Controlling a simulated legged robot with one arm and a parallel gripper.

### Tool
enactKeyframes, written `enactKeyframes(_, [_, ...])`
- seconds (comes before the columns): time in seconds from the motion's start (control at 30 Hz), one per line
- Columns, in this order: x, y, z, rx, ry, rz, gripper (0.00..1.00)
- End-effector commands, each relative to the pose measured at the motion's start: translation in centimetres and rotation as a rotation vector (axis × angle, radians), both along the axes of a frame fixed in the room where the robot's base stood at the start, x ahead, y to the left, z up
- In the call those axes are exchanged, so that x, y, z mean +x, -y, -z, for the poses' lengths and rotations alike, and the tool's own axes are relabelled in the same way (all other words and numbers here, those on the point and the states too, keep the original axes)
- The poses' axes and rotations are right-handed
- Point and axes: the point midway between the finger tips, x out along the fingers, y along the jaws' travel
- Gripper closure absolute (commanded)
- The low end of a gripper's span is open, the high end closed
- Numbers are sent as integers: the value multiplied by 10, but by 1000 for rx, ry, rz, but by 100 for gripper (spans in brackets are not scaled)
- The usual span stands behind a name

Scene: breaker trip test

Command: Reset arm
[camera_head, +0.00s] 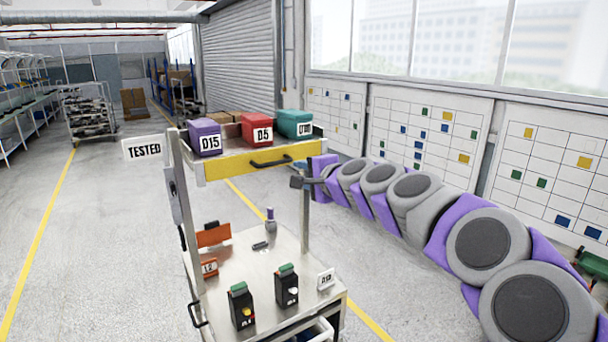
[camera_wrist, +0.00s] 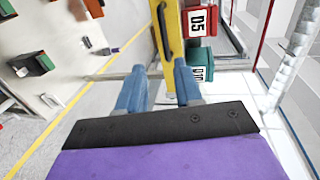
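My arm reaches in from the right of the head view, and my gripper (camera_head: 299,182) is beside the cart's right post, just below the yellow-fronted drawer (camera_head: 230,165). In the wrist view my gripper (camera_wrist: 158,76) shows two blue fingers spread apart with nothing held between them. The yellow drawer front (camera_wrist: 172,45) and its dark handle lie beyond the gap. I cannot tell whether a finger touches the cart.
The drawer top holds purple (camera_head: 204,137), red (camera_head: 256,128) and teal (camera_head: 294,123) bins. The lower shelf (camera_head: 262,275) carries two black breakers with green tops (camera_head: 242,306) (camera_head: 287,285). A TESTED sign (camera_head: 143,149) sticks out left. Floor left of the cart is clear.

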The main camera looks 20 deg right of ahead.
Motion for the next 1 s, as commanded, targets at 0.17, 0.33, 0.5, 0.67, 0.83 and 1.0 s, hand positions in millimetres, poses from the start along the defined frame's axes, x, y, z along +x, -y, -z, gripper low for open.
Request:
enactKeyframes(0.17, [0, 0, 0, -1, 0, -1, 65])
enactKeyframes(0.33, [-16, -26, 12, -62, -20, -73, 65])
enactKeyframes(0.5, [-77, -91, 57, -268, -90, -290, 65])
enactKeyframes(0.67, [-155, -135, 125, -502, -202, -518, 65])
enactKeyframes(0.83, [-242, -144, 203, -732, -355, -727, 65])
enactKeyframes(1.0, [-333, -122, 276, -916, -550, -906, 65])
